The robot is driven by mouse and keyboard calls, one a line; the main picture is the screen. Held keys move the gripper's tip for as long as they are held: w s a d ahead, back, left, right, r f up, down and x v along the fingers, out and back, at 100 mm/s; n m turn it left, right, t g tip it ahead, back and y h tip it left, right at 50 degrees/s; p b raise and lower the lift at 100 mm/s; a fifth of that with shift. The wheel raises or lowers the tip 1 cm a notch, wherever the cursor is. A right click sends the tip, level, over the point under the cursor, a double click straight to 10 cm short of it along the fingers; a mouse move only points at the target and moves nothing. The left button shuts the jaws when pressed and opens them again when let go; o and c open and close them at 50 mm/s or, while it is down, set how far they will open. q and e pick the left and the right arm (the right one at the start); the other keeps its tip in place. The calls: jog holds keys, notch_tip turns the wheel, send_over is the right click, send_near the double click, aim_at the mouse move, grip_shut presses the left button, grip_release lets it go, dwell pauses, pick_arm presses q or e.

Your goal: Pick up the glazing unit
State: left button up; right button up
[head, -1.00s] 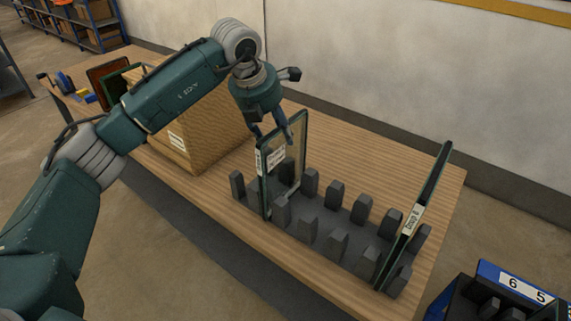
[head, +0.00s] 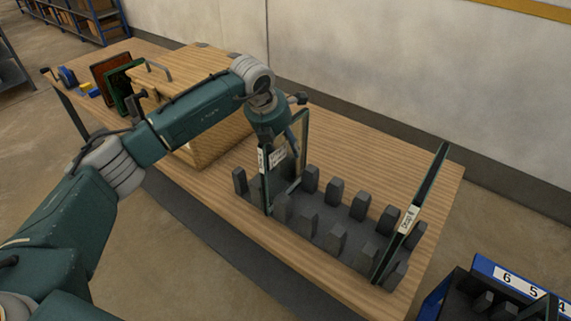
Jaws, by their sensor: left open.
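A glazing unit (head: 265,188) with a dark green frame and white labels stands upright at the left end of a dark grey slotted rack (head: 322,228). A second glazing unit (head: 410,222), with a white label on its edge, stands at the rack's right end, leaning to the right in the picture. My left gripper (head: 287,152) is open and low over the left unit's top, its fingers overlapping the pane. I cannot tell whether the fingers touch the glass, and the gripper hides part of the unit. My right gripper is not in view.
The rack stands on a wooden table (head: 380,165). A wooden box (head: 190,70) with a handle is just left of the rack, partly behind my arm. Framed panels (head: 112,75) stand farther left. A blue numbered rack (head: 505,280) is at lower right.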

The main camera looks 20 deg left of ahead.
pick_arm(q)
jog(key=shift+f+b, duration=0.25)
jog(key=shift+b, duration=0.05)
dwell(0.5)
grip_shut()
jog(key=shift+w+r, duration=0.15)
jog(key=shift+r, duration=0.1)
